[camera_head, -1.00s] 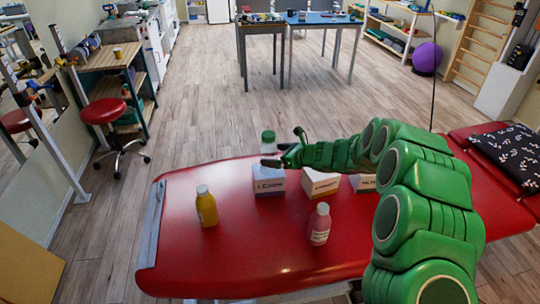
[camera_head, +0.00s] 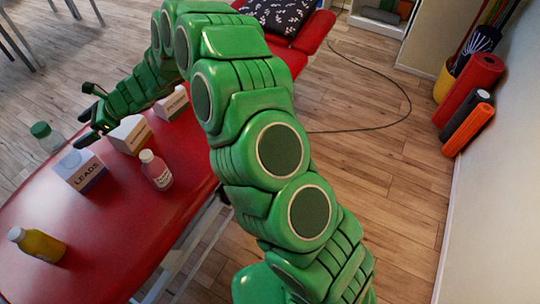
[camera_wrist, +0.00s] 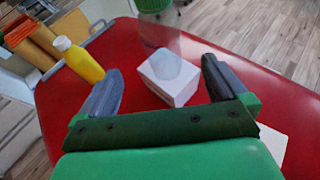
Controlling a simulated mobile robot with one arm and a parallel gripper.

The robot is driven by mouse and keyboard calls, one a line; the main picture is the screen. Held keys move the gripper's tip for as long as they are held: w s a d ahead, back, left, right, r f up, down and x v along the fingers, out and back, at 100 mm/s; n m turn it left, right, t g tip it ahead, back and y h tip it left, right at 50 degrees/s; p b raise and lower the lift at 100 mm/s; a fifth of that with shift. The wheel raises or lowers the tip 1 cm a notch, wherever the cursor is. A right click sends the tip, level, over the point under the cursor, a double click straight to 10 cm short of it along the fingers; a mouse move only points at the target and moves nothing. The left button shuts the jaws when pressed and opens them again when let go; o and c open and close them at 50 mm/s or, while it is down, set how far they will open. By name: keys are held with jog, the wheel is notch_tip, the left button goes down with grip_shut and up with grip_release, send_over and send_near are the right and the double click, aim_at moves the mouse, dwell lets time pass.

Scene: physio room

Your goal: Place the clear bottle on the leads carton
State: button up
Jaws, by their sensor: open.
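The clear bottle (camera_head: 50,143) with its green cap stands upright and appears to rest on the leads carton (camera_head: 80,172), a white box lettered LEADS. In the wrist view the clear bottle (camera_wrist: 158,33) is see-through, and its round base shows over the top of the carton (camera_wrist: 178,92). My gripper (camera_head: 88,115) is open beside the bottle, above the cartons. In the wrist view my gripper's fingers (camera_wrist: 163,88) are spread wide with nothing clasped, and the bottle stands beyond them.
On the red treatment table (camera_head: 100,225) stand a yellow bottle (camera_head: 38,244), a pink bottle (camera_head: 156,170) and two more white cartons, one near (camera_head: 130,134) and one farther (camera_head: 172,103). A patterned pillow (camera_head: 280,14) lies at the far end. Foam rollers (camera_head: 468,130) stand right.

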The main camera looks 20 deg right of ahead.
jog(key=s+d+r+n+g+h, duration=0.3)
jog(key=s+d+r+n, duration=0.7)
jog(key=s+d+r, duration=0.5)
jog(key=s+d+n+h, duration=0.2)
jog(key=s+d, duration=0.6)
jog(key=d, duration=0.4)
jog(key=s+d+n+h, duration=0.3)
jog(key=s+d+h, duration=0.2)
jog(key=s+d, duration=0.4)
jog(key=s+d+n+t+h, duration=0.1)
jog(key=s+d+n+h, duration=0.1)
jog(key=s+d, duration=0.6)
jog(key=d+h, duration=0.1)
jog(key=d, duration=0.6)
jog(key=shift+s+n, duration=0.35)
jog(key=shift+n, duration=0.05)
